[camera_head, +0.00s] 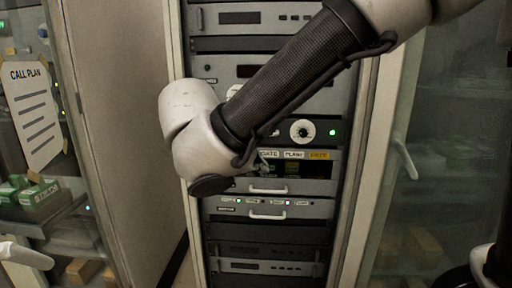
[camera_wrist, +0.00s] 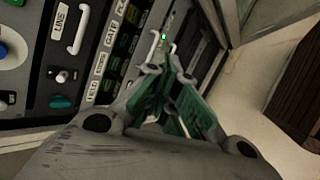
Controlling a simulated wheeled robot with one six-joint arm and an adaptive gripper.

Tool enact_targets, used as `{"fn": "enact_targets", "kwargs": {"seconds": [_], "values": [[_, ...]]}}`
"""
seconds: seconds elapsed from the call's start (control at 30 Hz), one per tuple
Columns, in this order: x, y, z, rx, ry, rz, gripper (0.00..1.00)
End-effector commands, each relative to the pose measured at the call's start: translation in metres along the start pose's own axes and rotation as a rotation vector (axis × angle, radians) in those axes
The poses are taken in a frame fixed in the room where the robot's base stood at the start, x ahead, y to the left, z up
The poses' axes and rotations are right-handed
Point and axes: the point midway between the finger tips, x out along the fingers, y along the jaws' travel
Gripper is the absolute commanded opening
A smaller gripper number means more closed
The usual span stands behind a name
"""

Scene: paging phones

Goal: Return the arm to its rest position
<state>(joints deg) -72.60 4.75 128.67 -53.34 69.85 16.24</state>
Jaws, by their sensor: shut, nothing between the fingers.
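My arm (camera_head: 290,80) reaches from the upper right across the front of the equipment rack (camera_head: 177,60), with its wrist bent in front of the middle units. My gripper (camera_wrist: 164,62) shows in the wrist view, its green-padded fingers shut with nothing between them. The fingertips are close to the rack front, by a white handle; I cannot tell whether they touch it. In the head view the gripper is mostly hidden behind my wrist. A panel with labels (camera_head: 293,154) and a round white dial (camera_head: 302,130) sit right of my wrist.
A glass cabinet with a call plan sheet (camera_head: 32,112) and green boxes (camera_head: 40,192) stands at the left. A glass door with a pale handle (camera_head: 404,158) is at the right. In the wrist view, bare floor (camera_wrist: 262,85) and a dark slatted box (camera_wrist: 302,95) lie right.

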Motion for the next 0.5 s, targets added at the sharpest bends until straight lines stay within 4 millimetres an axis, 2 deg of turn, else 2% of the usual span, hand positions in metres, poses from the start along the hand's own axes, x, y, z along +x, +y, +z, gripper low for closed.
{"fn": "enact_targets", "kwargs": {"seconds": [0.03, 0.07, 0.1, 0.2, 0.3, 0.5], "values": [[0.016, -0.006, 0.030, 0.050, -0.017, -0.096, 0.00], [0.026, -0.013, 0.049, 0.084, -0.024, -0.164, 0.00], [0.039, -0.023, 0.077, 0.148, -0.030, -0.262, 0.00], [0.059, -0.052, 0.141, 0.349, -0.024, -0.485, 0.00], [0.065, -0.077, 0.191, 0.578, 0.001, -0.638, 0.00], [0.061, -0.111, 0.265, 1.070, 0.042, -0.764, 0.00]]}}
